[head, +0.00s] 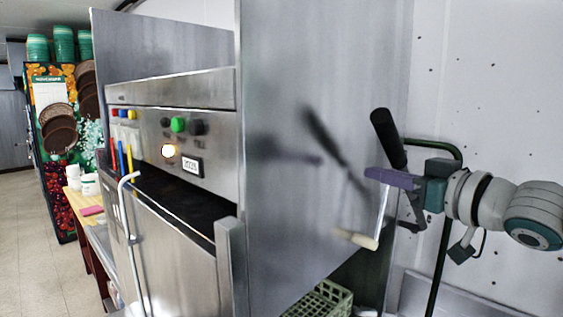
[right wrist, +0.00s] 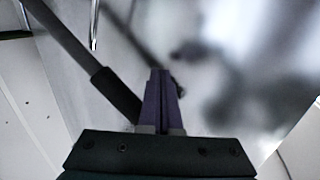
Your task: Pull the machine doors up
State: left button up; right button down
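The machine is brushed steel, and its large flat side panel or door (head: 305,130) fills the middle of the head view. A thick black handle grip (head: 387,138) stands tilted beside its right edge. A dark grip on a rod also shows in the right wrist view (right wrist: 117,94). My right gripper (head: 372,174) has purple fingers pointing left at the steel, just below the black grip. In the wrist view its fingers (right wrist: 160,75) lie together beside the grip, with nothing visible between them. My left gripper is out of view.
A control panel (head: 215,126) with coloured buttons is on the machine's front. A bent metal bar (head: 134,240) stands at the lower left. A green crate (head: 325,300) sits below the panel. A white wall (head: 490,80) is behind my right arm. Floor is open at far left.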

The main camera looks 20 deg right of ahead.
jog(key=s+p, duration=0.7)
jog(key=s, duration=0.3)
jog(key=shift+d+r, duration=0.2)
jog(key=shift+d, duration=0.25)
dwell(0.3)
